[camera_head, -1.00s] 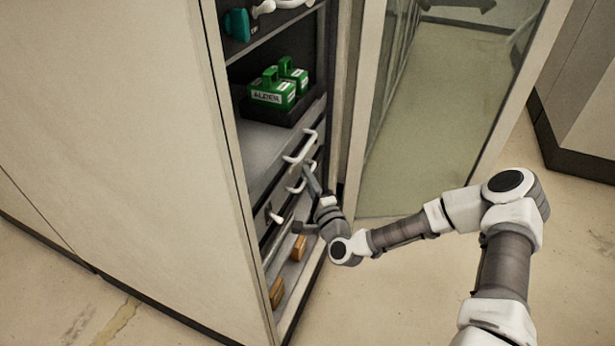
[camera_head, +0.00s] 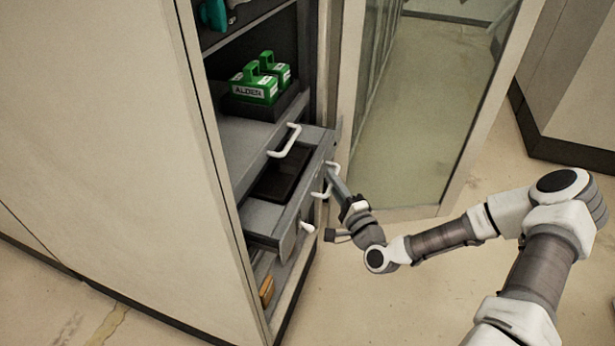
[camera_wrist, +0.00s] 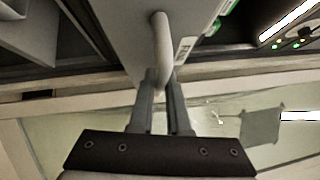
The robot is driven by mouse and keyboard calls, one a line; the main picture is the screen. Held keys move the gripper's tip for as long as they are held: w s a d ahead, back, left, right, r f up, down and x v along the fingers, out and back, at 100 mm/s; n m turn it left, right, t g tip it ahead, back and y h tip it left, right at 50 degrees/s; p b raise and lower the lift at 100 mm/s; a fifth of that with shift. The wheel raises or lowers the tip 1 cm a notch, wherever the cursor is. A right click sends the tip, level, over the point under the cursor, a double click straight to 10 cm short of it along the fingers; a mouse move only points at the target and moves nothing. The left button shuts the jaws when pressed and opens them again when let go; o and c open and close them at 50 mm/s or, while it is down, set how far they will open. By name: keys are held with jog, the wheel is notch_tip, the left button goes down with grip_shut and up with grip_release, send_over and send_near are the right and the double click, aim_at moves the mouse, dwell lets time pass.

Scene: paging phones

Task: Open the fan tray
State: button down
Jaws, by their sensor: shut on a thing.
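The fan tray (camera_head: 262,218) is a grey drawer with a dark recess inside. It stands part-way out of the cabinet, below the shelf with the green boxes. My gripper (camera_head: 333,174) is at the tray's front, with its fingers at the white handle (camera_head: 318,194). In the wrist view the two fingers (camera_wrist: 159,84) are closed around the handle bar (camera_wrist: 163,40), which runs up from between them. Part of the handle is hidden by the fingers.
Another white handle (camera_head: 285,141) is just above the tray. A white knob (camera_head: 307,227) sticks out on its front. Two green boxes (camera_head: 254,91) rest on the shelf above. A glass door (camera_head: 425,110) stands open at right. An orange-brown piece (camera_head: 267,290) lies below.

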jog(key=s+d, duration=0.5)
jog(key=d, duration=0.9)
jog(key=shift+s+d, duration=0.2)
jog(key=shift+d, duration=0.15)
jog(key=c, duration=0.9)
grip_release()
jog(key=p+v, duration=0.1)
jog(key=v, duration=1.6)
jog(key=shift+s+d, duration=0.15)
